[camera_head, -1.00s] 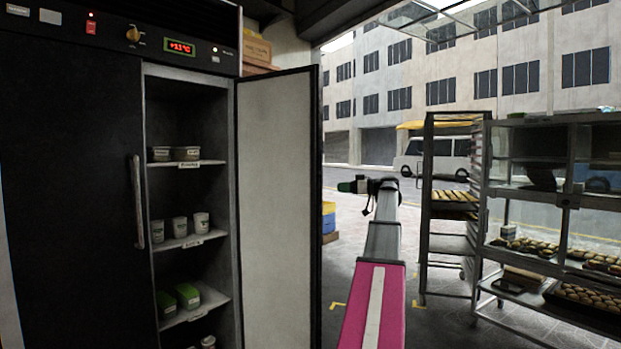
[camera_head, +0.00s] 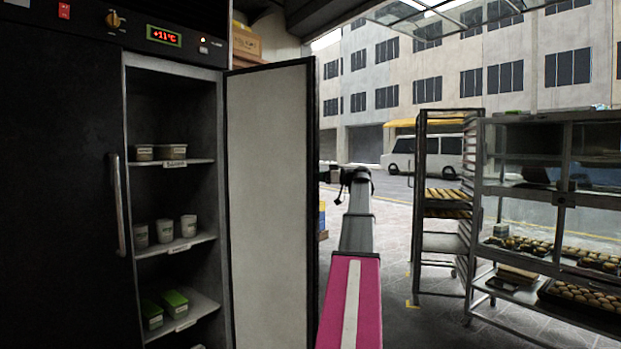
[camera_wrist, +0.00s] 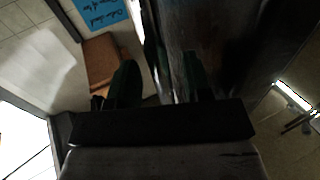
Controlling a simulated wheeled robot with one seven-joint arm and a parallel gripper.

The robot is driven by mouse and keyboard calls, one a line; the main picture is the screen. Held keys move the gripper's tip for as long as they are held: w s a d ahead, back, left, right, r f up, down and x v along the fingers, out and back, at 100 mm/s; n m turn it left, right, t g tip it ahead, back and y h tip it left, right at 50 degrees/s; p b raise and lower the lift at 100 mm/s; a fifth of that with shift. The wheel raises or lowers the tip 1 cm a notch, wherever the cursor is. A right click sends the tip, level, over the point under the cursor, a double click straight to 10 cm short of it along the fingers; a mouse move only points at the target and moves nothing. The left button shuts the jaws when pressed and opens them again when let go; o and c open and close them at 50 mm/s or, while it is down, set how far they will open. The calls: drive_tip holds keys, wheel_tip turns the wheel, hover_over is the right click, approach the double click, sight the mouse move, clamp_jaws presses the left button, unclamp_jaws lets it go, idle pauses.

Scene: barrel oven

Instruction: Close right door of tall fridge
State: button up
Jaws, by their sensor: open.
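The tall fridge (camera_head: 60,160) is dark and stands at the left in the head view. Its right door (camera_head: 268,190) stands wide open, its pale inner face showing and its free edge toward the street.
Inside the fridge, shelves (camera_head: 178,245) hold tubs, cups and green boxes. The left door is shut, with a long handle (camera_head: 118,205). A tray rack (camera_head: 419,235) and a glass display case (camera_head: 555,200) stand at the right.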

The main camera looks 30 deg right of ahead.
drive_tip(key=shift+x, duration=1.6)
clamp_jaws()
